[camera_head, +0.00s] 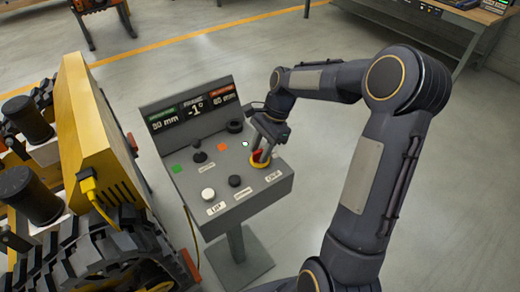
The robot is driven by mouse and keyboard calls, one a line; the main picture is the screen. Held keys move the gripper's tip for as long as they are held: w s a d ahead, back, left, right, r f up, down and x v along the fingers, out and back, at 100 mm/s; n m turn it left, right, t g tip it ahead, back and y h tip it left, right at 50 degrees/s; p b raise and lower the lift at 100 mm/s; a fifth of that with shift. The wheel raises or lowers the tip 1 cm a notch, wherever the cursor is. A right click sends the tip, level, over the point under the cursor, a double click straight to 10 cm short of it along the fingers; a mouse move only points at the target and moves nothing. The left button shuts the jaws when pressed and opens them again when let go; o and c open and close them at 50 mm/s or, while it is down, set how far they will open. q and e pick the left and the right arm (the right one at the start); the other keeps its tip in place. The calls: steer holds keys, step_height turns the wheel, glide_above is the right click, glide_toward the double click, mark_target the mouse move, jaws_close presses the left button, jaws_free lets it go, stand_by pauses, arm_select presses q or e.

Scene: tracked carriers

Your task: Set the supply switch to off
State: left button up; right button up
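A grey control console (215,215) stands on a post in the middle of the head view. On the right of its sloped top is a red-handled switch with a round yellow base (259,165). It looks like the supply switch, but the small labels are not clearly readable. My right gripper (262,154) points down at this switch, with its fingertips at the red handle. The fingers partly hide the handle, so its setting and whether they grip it cannot be told. My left gripper is not in view.
The console top also bears a white button (208,194), a black knob (235,181) and a black lever (199,156). Its display (195,107) reads -1° in the middle. A yellow tracked machine (95,130) stands close at the left. Grey floor is free behind the console.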

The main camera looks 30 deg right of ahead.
steer(key=shift+a+f, duration=0.15)
steer(key=shift+f, duration=0.05)
steer(key=shift+c, duration=0.2)
jaws_close()
